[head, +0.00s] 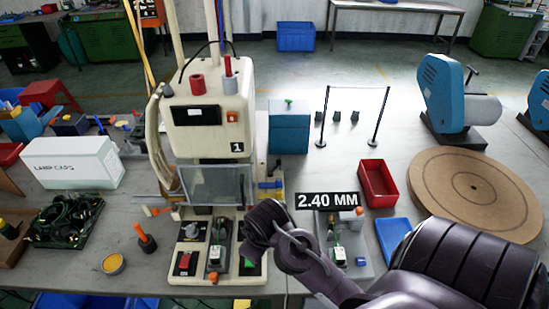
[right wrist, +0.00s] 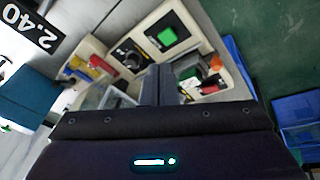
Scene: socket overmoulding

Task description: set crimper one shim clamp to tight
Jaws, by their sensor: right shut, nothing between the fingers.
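Crimper one (head: 207,125) is the cream press marked 1, standing upright on the bench. Its base carries a red button (head: 184,262), a grey-topped knob (head: 192,231), a middle fixture (head: 215,258) with a green part, and a green button (head: 249,267), partly hidden by my gripper. I cannot tell which part is the shim clamp. My right gripper (head: 254,241) is shut and empty over the right of the base. In the right wrist view its fingers (right wrist: 158,84) point between a black round knob (right wrist: 129,56) and a fixture (right wrist: 192,74). My left gripper is out of view.
A 2.40 MM sign (head: 328,200) and a second fixture (head: 340,254) are right of the press. A red tray (head: 378,183), blue tray (head: 393,236) and brown disc (head: 475,192) lie further right. A white box (head: 72,162) and dark cable coil (head: 65,220) are left.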

